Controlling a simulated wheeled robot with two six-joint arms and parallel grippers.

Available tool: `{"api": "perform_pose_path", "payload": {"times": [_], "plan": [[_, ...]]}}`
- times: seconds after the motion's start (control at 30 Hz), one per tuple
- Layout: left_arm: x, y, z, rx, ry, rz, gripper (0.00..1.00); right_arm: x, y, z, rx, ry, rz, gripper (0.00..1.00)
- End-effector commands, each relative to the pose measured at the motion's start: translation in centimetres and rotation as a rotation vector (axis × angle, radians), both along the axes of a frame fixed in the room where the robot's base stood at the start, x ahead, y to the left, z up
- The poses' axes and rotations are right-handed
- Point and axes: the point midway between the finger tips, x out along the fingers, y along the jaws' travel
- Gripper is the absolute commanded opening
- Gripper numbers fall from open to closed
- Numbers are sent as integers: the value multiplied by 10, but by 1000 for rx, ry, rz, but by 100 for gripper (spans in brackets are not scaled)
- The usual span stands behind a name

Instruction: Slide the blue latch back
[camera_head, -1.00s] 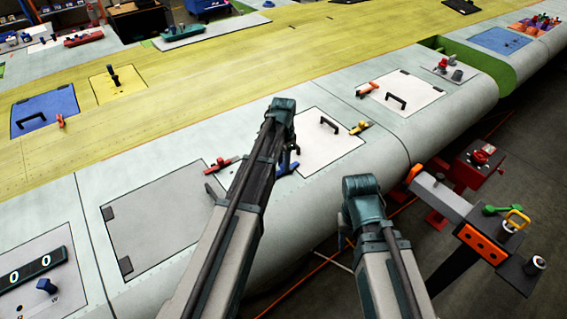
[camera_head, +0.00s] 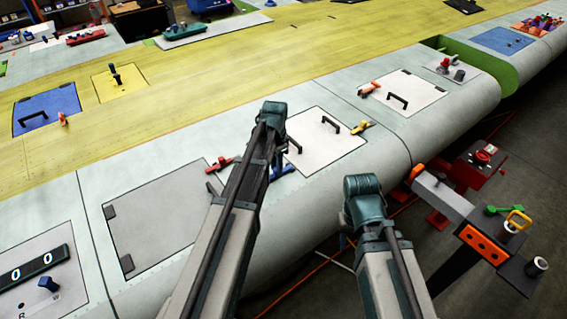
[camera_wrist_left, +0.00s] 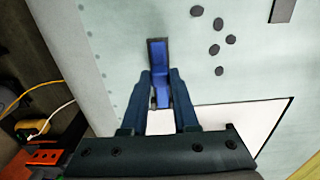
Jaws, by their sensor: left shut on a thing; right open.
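The blue latch (camera_head: 284,172) sits on the pale wing skin beside the near left corner of a white panel (camera_head: 335,152). In the left wrist view the latch (camera_wrist_left: 160,82) is a blue bar in a dark slotted base. My left gripper (camera_wrist_left: 163,92) is closed around the blue latch, one finger on each side. In the head view my left arm hides most of that gripper and part of the latch area. My right arm stands in front of the wing edge, and its jaws do not show in the head view.
A red latch (camera_head: 219,163) lies left of my left arm, by a grey panel (camera_head: 165,215). A yellow latch (camera_head: 361,127) is at the white panel's right. A stand with an orange block (camera_head: 482,245) is at the right. Several dark holes show beside the latch in the wrist view.

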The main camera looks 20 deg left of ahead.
Motion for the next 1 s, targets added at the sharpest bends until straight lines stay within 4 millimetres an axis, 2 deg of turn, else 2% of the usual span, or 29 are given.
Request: {"api": "perform_pose_path", "payload": {"times": [0.03,0.27,0.3,0.43,0.77,1.0], "plan": [[-5,3,0,3,4,1,0,0,0,0,0,0,0,50],[-5,3,0,5,9,1,0,0,0,0,0,0,0,50],[-5,3,0,5,9,1,36,0,0,0,0,0,0,50],[-5,3,0,4,7,1,59,0,0,0,0,0,0,50],[-3,2,1,3,5,0,59,0,0,1,0,0,0,50],[-3,2,14,2,5,0,59,0,0,14,0,0,0,50]]}}
